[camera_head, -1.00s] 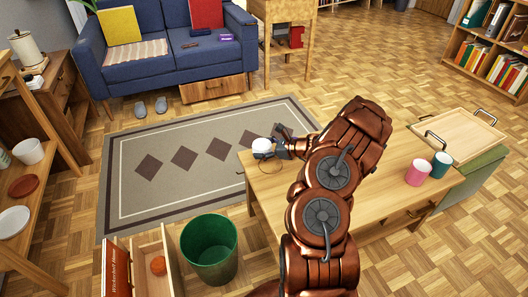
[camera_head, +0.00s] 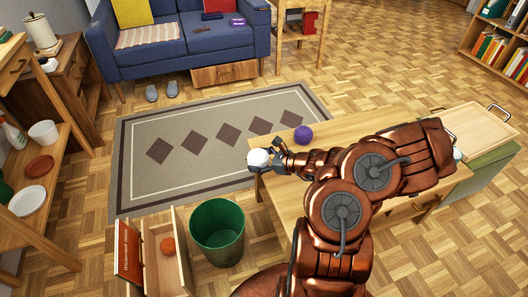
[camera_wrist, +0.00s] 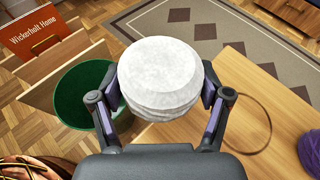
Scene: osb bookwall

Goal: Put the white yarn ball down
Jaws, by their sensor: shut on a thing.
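The white yarn ball (camera_head: 259,159) is held in my gripper (camera_head: 270,158) near the left end of the wooden table. In the wrist view the ball (camera_wrist: 161,62) sits between both fingers of my gripper (camera_wrist: 165,95), which press on its sides. It appears to be near the table's left edge; I cannot tell its exact height above the surface. The wooden table (camera_head: 285,205) lies under my arm, which hides much of its top.
A purple ball (camera_head: 303,135) is on the table behind my gripper and shows in the wrist view (camera_wrist: 311,152). A green bin (camera_head: 217,232) stands on the floor left of the table. An open drawer (camera_head: 183,262) holds an orange ball (camera_head: 168,246). The patterned rug (camera_head: 180,170) lies behind.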

